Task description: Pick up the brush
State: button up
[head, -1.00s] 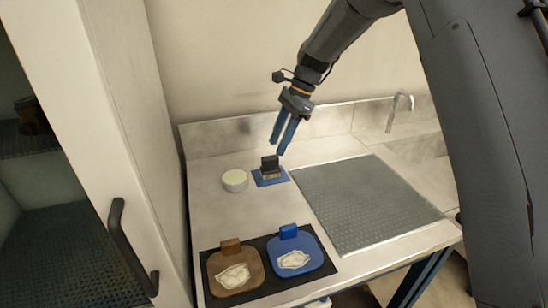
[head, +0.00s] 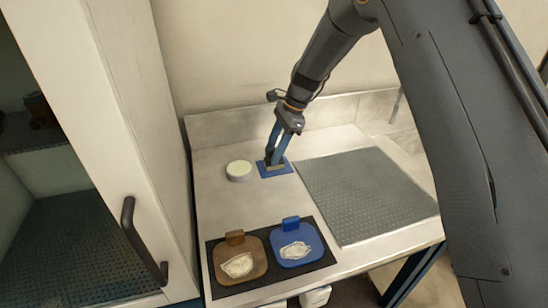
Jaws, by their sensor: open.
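The brush (head: 275,167) stands on a small blue mat (head: 287,170) at the back of the counter, with its pale bristles down. Its dark handle is mostly hidden behind my gripper. My gripper (head: 275,158) is open and points down, with its blue fingers at the brush's handle. I cannot tell whether the fingers touch it.
A round white container (head: 239,171) stands just left of the blue mat. A brown board (head: 228,255) and a blue board (head: 308,238) with white pieces lie on a black mat (head: 265,285) in front. A grey textured panel (head: 368,195) lies right. A cabinet door (head: 110,120) stands left.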

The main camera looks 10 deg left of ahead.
aim_at(274, 149)
grip_shut()
jog(key=shift+r, duration=0.15)
notch_tip(274, 149, up, 10)
jog(key=b, duration=0.3)
